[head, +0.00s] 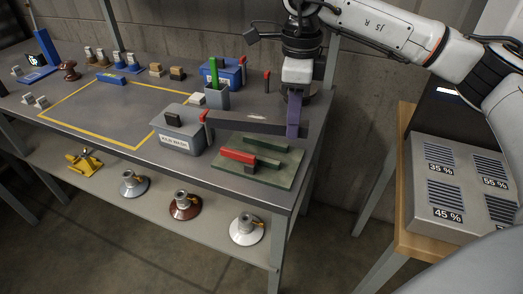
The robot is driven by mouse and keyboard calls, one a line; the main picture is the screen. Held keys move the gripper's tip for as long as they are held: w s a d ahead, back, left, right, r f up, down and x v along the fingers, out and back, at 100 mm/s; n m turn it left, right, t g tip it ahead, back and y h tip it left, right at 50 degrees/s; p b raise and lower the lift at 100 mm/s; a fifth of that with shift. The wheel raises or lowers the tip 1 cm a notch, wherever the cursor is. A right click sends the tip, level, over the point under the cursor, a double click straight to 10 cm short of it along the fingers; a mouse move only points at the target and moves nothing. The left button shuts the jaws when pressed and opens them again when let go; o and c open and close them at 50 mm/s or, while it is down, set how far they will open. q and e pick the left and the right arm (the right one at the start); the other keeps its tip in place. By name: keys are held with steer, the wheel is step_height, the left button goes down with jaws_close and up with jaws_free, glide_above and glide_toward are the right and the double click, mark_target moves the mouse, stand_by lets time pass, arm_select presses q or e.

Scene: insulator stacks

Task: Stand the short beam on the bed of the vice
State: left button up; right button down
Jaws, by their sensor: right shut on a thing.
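My right gripper (296,90) points down over the right end of the workbench and is shut on a purple upright bar (294,116), which looks like the short beam. A long dark grey bar (250,123) runs left from the purple bar's lower part; I cannot tell whether they touch. Below them lies a green plate (280,179) with a red block (238,156) and dark green rails (264,146) on it, which looks like the vice and its bed. The purple bar's lower end is above the plate's back right. My left gripper is not in view.
A grey labelled bin (181,138) stands left of the green plate. A grey cup with a green bar (216,96) and a blue bin (224,72) stand behind. The yellow-outlined area (115,112) is mostly clear. Insulator discs (185,205) rest on the lower shelf.

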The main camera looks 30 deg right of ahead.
mark_target(291, 161)
steer(key=shift+w+d+r+m, duration=0.2)
steer(key=shift+d+r+m, duration=0.1)
steer(key=shift+m, duration=0.4)
steer(key=shift+f+m, duration=0.15)
steer(key=shift+m, duration=0.25)
step_height(291, 161, down, 10)
steer(key=shift+w+d+r, duration=0.1)
steer(key=shift+r, duration=0.1)
steer(key=shift+f, duration=0.2)
steer(key=c, duration=1.5)
jaws_free()
steer(key=shift+r, duration=0.1)
step_height(291, 161, up, 12)
steer(key=shift+r, duration=0.15)
